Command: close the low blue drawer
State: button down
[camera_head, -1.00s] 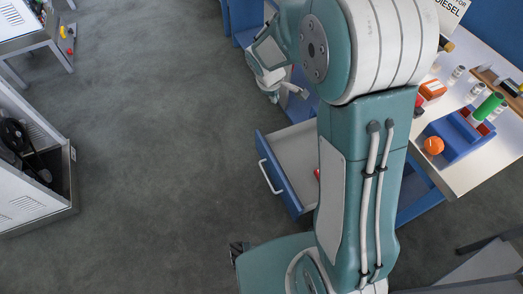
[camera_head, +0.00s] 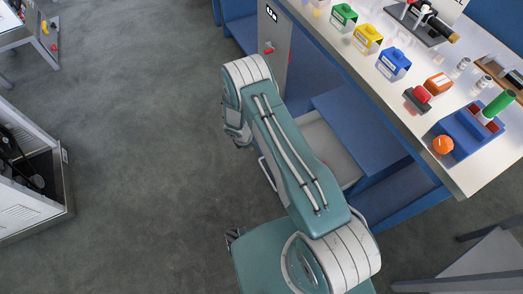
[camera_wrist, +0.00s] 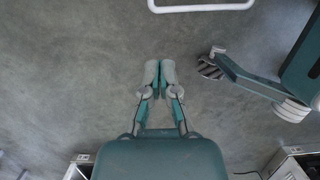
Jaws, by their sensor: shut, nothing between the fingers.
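The low blue drawer stands open under the workbench; its pale inside (camera_head: 328,148) shows beside my arm in the head view. Its white handle (camera_head: 268,174) shows at the arm's left edge, and my arm hides most of the blue front. In the wrist view the handle (camera_wrist: 202,9) crosses the top edge. My gripper (camera_wrist: 160,68) is shut and empty, with bare floor behind it and the handle apart from its fingertips. In the head view my gripper (camera_head: 243,140) is partly hidden under the arm, on the floor side of the drawer.
The workbench (camera_head: 375,85) holds colored boxes, a blue tray (camera_head: 462,135) and an orange ball (camera_head: 443,145). A grey cabinet (camera_head: 30,190) stands at left. The floor (camera_head: 140,130) between is clear.

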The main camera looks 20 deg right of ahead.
jog(key=w+d+f, duration=0.1)
jog(key=d+f, duration=0.5)
jog(key=f, duration=0.4)
jog(key=shift+d+f, duration=0.2)
jog(key=shift+d, duration=0.05)
dwell(0.3)
